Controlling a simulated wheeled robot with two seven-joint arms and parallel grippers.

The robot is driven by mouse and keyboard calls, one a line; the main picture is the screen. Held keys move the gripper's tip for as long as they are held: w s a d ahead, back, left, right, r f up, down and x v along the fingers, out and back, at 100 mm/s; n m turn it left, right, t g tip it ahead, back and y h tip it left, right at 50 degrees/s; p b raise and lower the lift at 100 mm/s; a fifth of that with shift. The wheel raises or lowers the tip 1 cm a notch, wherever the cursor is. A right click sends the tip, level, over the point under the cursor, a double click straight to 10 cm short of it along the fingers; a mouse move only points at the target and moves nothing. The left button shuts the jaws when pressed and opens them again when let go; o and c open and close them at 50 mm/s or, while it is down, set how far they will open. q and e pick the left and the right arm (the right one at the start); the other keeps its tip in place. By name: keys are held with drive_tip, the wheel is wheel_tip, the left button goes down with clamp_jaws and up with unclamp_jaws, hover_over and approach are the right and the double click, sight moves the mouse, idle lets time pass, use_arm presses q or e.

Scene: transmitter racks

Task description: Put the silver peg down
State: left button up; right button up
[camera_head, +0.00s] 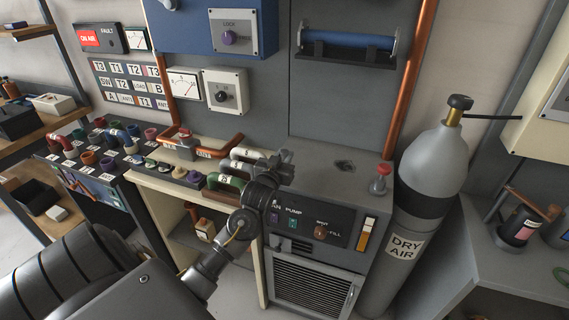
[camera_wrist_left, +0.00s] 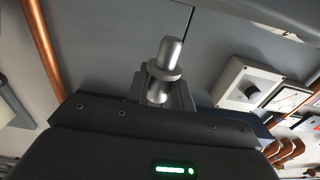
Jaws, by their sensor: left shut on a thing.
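The silver peg (camera_wrist_left: 168,65) shows in the left wrist view as a short metal cylinder with a collar. It stands between the fingers of my left gripper (camera_wrist_left: 163,95), which is shut on it. In the head view my left gripper (camera_head: 282,166) is above the front top of the grey cabinet with the pump panel. The peg cannot be made out clearly there. My right gripper is not in view.
The grey cabinet top (camera_head: 325,172) has a dark hole (camera_head: 345,164) and a red-knobbed post (camera_head: 381,178). Several coloured U-shaped handles (camera_head: 240,165) stand left of the gripper. A grey gas cylinder (camera_head: 425,190) stands at the right, and a copper pipe (camera_head: 408,85) runs up the wall.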

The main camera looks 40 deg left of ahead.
use_arm(q)
wheel_tip(320, 180, down, 2)
drive_tip(key=shift+f+p, duration=0.1)
drive_tip(key=shift+p, duration=0.2)
drive_tip(key=shift+f, duration=0.15)
drive_tip(key=shift+f, duration=0.2)
drive_tip(key=o, duration=1)
